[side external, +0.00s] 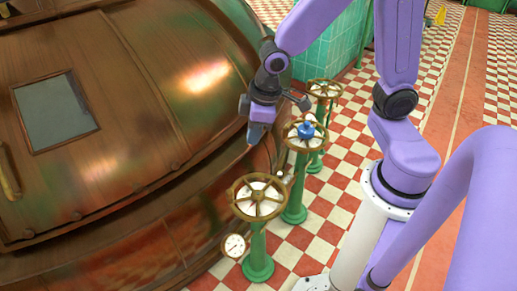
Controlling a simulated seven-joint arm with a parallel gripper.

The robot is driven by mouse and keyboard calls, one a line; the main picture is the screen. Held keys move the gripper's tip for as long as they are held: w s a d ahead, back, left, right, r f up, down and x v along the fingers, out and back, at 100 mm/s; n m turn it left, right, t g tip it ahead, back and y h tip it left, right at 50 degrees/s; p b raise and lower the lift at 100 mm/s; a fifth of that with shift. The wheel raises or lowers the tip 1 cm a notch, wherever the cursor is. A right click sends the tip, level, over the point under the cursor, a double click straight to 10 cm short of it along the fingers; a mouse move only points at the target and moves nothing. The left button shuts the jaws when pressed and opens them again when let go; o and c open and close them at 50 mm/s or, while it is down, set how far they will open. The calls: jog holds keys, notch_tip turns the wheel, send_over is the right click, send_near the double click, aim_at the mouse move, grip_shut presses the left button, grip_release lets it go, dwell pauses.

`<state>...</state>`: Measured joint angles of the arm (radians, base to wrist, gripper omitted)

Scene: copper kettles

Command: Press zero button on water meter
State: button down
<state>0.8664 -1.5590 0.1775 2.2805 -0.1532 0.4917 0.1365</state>
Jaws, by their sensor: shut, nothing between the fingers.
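My gripper (251,145) points down with its fingers together and empty, beside the curved side of the copper kettle. A small blue object (306,130), possibly the water meter, sits at the middle handwheel, to the right of and slightly above my fingertips in the picture. A gap shows between my gripper and the blue object. A zero button cannot be made out at this size. A round white dial gauge (235,246) is attached by the nearest valve stand, well below my gripper in the picture.
The large copper kettle (110,130) fills the left. Brass handwheels on green stands line its right side: the near one (258,209), the middle one (288,140) and the far one (325,82). The checkered floor (340,180) beyond them is open.

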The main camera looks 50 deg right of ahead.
jog(key=s+d+r+n+g, duration=0.1)
jog(key=s+r+n, duration=0.1)
jog(key=s, duration=0.6)
jog(key=s+d+r+n+g, duration=0.1)
jog(key=s+d+r+n, duration=0.1)
jog(key=s, duration=0.7)
jog(key=shift+r+n, duration=0.4)
jog(key=shift+r, duration=0.35)
jog(key=shift+w, duration=0.1)
